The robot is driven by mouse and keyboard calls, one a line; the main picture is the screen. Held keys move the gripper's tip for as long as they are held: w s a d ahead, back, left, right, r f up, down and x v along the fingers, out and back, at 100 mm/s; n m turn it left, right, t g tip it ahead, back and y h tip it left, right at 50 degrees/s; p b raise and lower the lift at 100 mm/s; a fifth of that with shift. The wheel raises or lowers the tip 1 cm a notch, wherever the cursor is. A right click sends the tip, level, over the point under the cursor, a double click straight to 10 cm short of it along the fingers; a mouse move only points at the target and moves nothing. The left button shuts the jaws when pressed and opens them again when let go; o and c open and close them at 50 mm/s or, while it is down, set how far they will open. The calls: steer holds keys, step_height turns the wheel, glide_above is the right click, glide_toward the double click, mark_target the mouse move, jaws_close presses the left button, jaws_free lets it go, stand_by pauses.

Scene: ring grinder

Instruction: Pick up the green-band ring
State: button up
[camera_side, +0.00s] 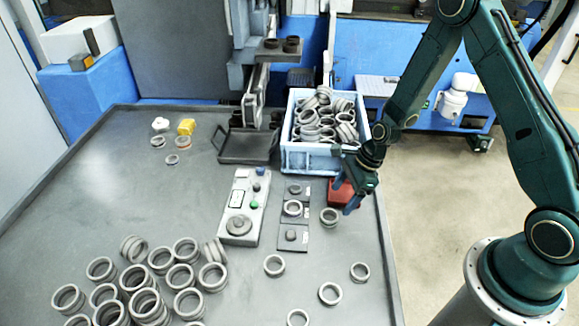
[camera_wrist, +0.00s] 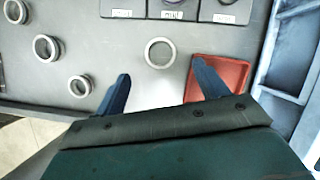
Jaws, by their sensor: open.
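A grey ring (camera_side: 330,224) lies alone on the table just in front of the red tray; its side looks faintly greenish, but a green band is not clear. In the wrist view the same ring (camera_wrist: 147,52) lies flat, just beyond the fingertips and between their lines. My gripper (camera_side: 350,203) is above the table beside this ring, pointing down, fingers apart. In the wrist view my gripper (camera_wrist: 160,70) is open with nothing between its blue fingers.
A red tray (camera_wrist: 240,75) lies partly under one finger. A blue crate (camera_side: 310,158) full of rings stands behind. A gauge unit (camera_side: 240,228) and dark plates (camera_side: 293,242) are left. Loose rings (camera_side: 274,265) lie nearer the front, with many more rings (camera_side: 150,303) front left.

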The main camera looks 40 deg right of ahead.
mark_target(330, 220)
steer(key=shift+x, duration=1.2)
steer(key=shift+x, duration=2.55)
steer(key=c, duration=1.1)
steer(key=shift+r, duration=0.2)
steer(key=shift+c, duration=0.2)
step_height(330, 220, up, 20)
steer(key=shift+f, duration=0.15)
